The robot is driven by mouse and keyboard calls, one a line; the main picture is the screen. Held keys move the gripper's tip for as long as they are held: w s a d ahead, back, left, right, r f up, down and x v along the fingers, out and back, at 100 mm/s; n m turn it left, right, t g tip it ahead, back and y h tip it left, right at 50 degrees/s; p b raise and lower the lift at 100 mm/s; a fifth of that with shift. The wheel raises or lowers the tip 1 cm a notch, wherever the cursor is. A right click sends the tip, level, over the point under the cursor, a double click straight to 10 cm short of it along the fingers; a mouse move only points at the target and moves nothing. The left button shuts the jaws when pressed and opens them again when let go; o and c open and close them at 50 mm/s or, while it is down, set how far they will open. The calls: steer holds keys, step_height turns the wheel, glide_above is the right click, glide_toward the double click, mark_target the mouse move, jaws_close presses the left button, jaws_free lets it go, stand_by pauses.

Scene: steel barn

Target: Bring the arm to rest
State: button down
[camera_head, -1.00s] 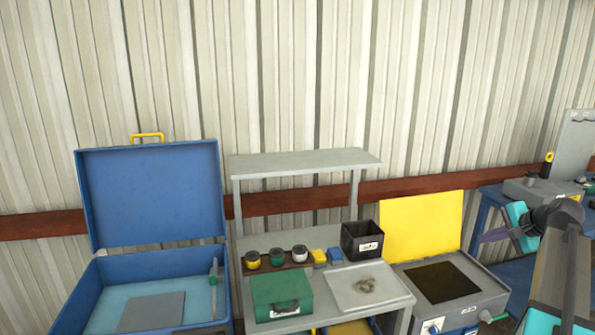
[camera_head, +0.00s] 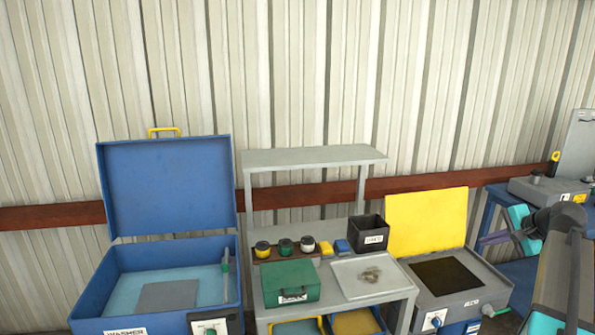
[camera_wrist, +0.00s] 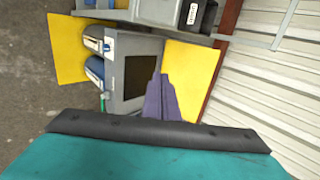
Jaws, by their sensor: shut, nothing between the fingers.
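My gripper (camera_head: 492,239) is at the right of the head view, with teal parts and dark purple fingers pointing left. It holds nothing. In the wrist view its purple fingers (camera_wrist: 161,98) are together, in front of a grey machine with a yellow lid. My arm is folded at the right edge of the head view, apart from the bench and the machines.
A blue washer (camera_head: 103,285) with its lid up stands at left. A grey bench (camera_head: 345,293) holds a green case (camera_head: 291,284), jars, a black bin (camera_head: 369,234) and a tray (camera_head: 345,277). The grey machine (camera_head: 477,292) has a raised yellow lid (camera_head: 428,218).

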steer(key=w+a+f+n+g+y, duration=0.2)
steer(key=w+a+f+g+y, duration=0.15)
steer(key=a+f, duration=1.6)
steer(key=s+a+f+n+g, duration=0.1)
steer(key=s+a+f, duration=0.2)
steer(key=a+f, duration=0.35)
steer(key=s+a+f+g+b, duration=0.1)
steer(key=s+a+f+g, duration=0.2)
steer(key=f, duration=0.6)
steer(key=s+a+f+n, duration=0.1)
steer(key=s+a+f, duration=0.2)
steer(key=a+f, duration=0.35)
steer(key=s+a+f+n+g+h, duration=0.1)
steer(key=s+a+f+n+g, duration=0.1)
steer(key=s+a+f, duration=0.5)
steer(key=s+a+f+n+g+h, duration=0.1)
steer(key=s+a+f+n+g, duration=0.15)
steer(key=s+f, duration=0.75)
steer(key=s+d+f+n+g+h, duration=0.1)
steer(key=s+n, duration=0.1)
steer(key=s, duration=0.4)
steer(key=s+d+f+n+g+h, duration=0.1)
steer(key=s+f+n, duration=0.1)
steer(key=s, duration=0.5)
steer(key=s+d+f+n+h+b, duration=0.1)
steer(key=s+n, duration=0.2)
steer(key=s, duration=0.4)
steer(key=shift+f+g+h, duration=0.2)
steer(key=shift+g+h, duration=0.15)
steer(key=shift+g, duration=0.05)
